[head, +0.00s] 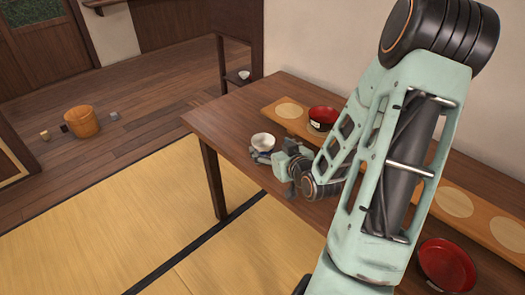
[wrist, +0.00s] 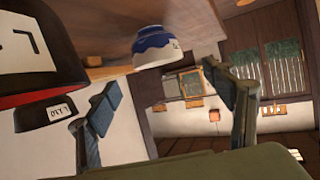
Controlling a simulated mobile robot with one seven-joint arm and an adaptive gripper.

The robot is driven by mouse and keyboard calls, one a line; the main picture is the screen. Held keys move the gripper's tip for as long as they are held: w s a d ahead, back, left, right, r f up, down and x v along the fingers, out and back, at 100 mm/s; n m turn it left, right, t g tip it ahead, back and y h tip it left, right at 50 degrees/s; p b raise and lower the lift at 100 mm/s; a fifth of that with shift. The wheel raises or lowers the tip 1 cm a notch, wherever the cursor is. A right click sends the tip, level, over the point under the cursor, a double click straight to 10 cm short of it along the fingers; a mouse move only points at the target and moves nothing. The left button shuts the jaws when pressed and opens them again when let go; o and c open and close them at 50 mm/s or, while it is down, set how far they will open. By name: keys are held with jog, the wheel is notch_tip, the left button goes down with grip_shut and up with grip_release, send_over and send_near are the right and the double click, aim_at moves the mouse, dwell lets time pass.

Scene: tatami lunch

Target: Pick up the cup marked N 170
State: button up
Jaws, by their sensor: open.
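A white cup with a blue band (head: 263,141) is by the left edge of the wooden table in the head view. The wrist view shows this cup (wrist: 155,45) upside down, with a small label too small to read. My gripper (head: 268,158) is beside it at table height, partly hidden behind my own arm. In the wrist view my gripper (wrist: 163,82) is open, with its fingers apart and nothing between them. The cup appears beyond the fingertips, between the two fingers in the picture.
A red and black bowl (head: 323,117) stands on a wooden board behind the cup; the wrist view shows a labelled dark bowl (wrist: 65,65) and another dark labelled piece (wrist: 35,119). A red dish (head: 447,268) is at the lower right. Tatami (head: 150,215) is clear.

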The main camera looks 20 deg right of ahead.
aim_at(259, 137)
jog(key=x, duration=0.8)
jog(key=shift+d+f, duration=0.1)
jog(key=shift+d, duration=0.05)
jog(key=c, duration=1.4)
